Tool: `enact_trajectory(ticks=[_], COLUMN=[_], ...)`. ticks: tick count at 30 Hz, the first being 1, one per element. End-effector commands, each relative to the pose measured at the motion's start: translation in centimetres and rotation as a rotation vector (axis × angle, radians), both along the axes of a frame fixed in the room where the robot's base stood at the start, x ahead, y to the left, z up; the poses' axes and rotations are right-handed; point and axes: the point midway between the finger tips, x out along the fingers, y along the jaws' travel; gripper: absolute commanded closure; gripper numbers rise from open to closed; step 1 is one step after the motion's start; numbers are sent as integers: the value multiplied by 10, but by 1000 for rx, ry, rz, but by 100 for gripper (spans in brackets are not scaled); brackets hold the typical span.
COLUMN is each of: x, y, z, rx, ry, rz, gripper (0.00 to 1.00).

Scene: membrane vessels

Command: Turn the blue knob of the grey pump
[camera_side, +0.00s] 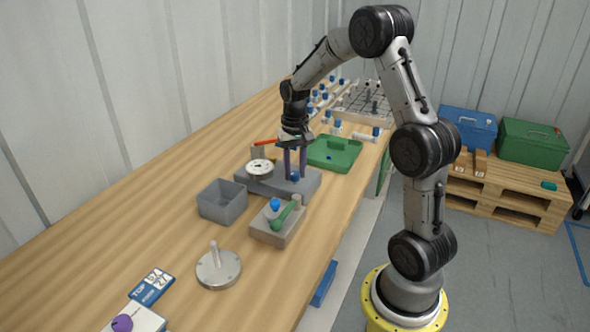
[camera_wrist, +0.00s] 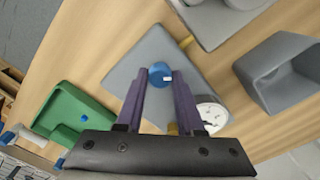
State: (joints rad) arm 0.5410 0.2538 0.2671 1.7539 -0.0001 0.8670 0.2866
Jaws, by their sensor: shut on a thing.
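The grey pump (camera_side: 258,187) is a flat grey block on the wooden table, with a round white dial gauge (camera_side: 260,167) on its left part. It also shows in the wrist view (camera_wrist: 146,60), with the gauge (camera_wrist: 212,113) near the right finger. The blue knob (camera_wrist: 160,74) is on the pump. My gripper (camera_wrist: 160,78) points down over the pump, its two purple fingers at either side of the knob and shut on it. In the side view the fingers (camera_side: 294,172) partly hide the knob.
A grey open bin (camera_side: 222,201) stands left of the pump. A grey block (camera_side: 270,232) with a blue knob and green lever is in front. A green tray (camera_side: 334,153) lies behind right. A metal disc with a post (camera_side: 218,268) stands nearer the front.

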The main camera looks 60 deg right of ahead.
Motion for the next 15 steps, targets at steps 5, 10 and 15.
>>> enact_trajectory(ticks=[5,10,15], x=[0,0,0], y=[0,0,0], z=[2,1,1], rx=[-1,-1,-1], ry=[-2,-1,-1], rz=[166,318,448], gripper=[100,100,100])
